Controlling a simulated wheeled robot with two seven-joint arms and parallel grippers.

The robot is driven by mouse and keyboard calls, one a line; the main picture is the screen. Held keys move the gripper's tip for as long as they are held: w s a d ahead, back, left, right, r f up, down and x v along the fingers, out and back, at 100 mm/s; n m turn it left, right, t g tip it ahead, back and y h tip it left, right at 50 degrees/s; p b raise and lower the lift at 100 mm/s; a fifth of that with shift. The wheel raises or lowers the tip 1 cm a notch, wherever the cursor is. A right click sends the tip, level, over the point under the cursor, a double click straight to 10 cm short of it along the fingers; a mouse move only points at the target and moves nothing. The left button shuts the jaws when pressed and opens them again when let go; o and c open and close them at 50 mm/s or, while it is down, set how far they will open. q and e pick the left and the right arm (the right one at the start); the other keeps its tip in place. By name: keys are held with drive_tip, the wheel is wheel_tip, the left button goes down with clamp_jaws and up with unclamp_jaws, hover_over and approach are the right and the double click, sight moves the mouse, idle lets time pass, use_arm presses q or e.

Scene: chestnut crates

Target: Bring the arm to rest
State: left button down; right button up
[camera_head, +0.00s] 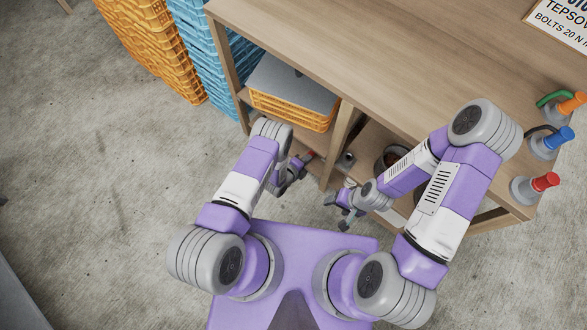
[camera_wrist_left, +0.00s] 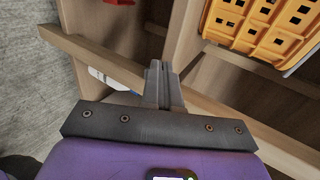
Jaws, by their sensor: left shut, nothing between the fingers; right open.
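My left gripper (camera_head: 282,189) hangs low in front of the shelf unit, below the bent elbow of my left arm. In the left wrist view its two fingers (camera_wrist_left: 162,86) are together with nothing between them. My right gripper (camera_head: 345,216) is a little lower and to the right in the head view, in front of the unit and above my purple base. It is open, and I see nothing held in it. Its fingertips are small in the picture.
The wooden shelf unit (camera_head: 393,66) stands close ahead. An orange crate (camera_head: 290,108) with a grey top sits inside. Orange crates (camera_head: 157,45) and blue crates (camera_head: 207,55) are stacked at left. Red, blue and orange-topped fixtures line the right edge. Floor at left (camera_head: 85,190) is clear.

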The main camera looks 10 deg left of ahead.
use_arm(q)
drive_tip(key=p+v, duration=0.3)
drive_tip(key=v, duration=0.7)
drive_tip(key=shift+s+a+p, duration=0.2)
drive_tip(key=shift+s+p, duration=0.1)
drive_tip(key=shift+s, duration=0.05)
drive_tip(key=s+a+r+n+g, duration=0.1)
drive_tip(key=s+r+n+g, duration=0.4)
drive_tip(key=n, duration=0.8)
drive_tip(key=s+r+n+g+y+p, duration=0.1)
drive_tip(key=s+r+n+g, duration=0.3)
drive_tip(key=s+r+n, duration=0.3)
wheel_tip(320, 180, up, 4)
drive_tip(key=n, duration=0.6)
drive_tip(key=shift+s+a+f+g+y, duration=0.2)
drive_tip(key=shift+s+a+g+y, duration=0.1)
drive_tip(key=shift+s+a+g, duration=0.1)
